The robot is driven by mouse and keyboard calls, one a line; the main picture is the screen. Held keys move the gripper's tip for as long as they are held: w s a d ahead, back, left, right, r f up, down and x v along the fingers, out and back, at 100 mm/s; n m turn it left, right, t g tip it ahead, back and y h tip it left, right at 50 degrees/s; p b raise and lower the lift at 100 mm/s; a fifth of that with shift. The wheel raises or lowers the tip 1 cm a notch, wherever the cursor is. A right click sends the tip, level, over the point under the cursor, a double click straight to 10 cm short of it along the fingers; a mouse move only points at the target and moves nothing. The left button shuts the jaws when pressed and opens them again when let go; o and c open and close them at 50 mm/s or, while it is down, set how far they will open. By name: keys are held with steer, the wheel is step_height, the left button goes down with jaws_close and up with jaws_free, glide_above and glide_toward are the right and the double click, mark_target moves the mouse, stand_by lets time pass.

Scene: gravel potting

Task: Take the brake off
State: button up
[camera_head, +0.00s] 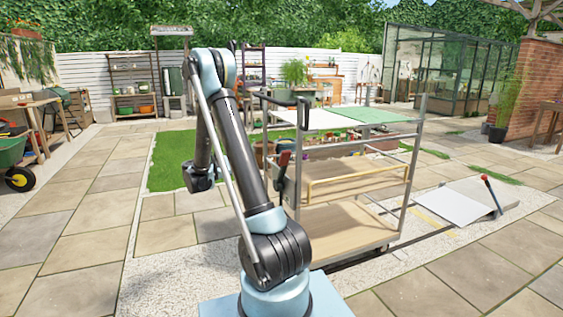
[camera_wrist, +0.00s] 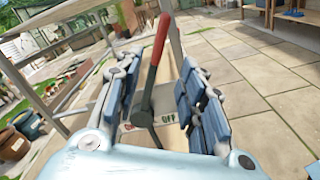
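A brake lever with a red grip (camera_head: 284,158) and a dark stem is on the near upright of a metal-framed cart (camera_head: 403,185). In the wrist view the lever (camera_wrist: 152,78) stands between the two blue padded fingers of my gripper (camera_wrist: 174,48). The fingers are apart, with visible gaps beside the lever, nearer the left finger. A label reading OFF (camera_wrist: 168,118) in green lies right of the lever's foot; a red mark lies left of it.
The cart has a wooden lower shelf (camera_head: 335,230) and white and green top panels. A pale plate (camera_head: 453,206) with another red-handled lever (camera_head: 489,187) lies to the right. A green wheelbarrow (camera_head: 14,155) stands at far left. Paving is clear on the left.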

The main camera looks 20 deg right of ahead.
mark_target(280, 159)
steer(key=d, duration=1.6)
steer(key=shift+w, duration=0.25)
jaws_close()
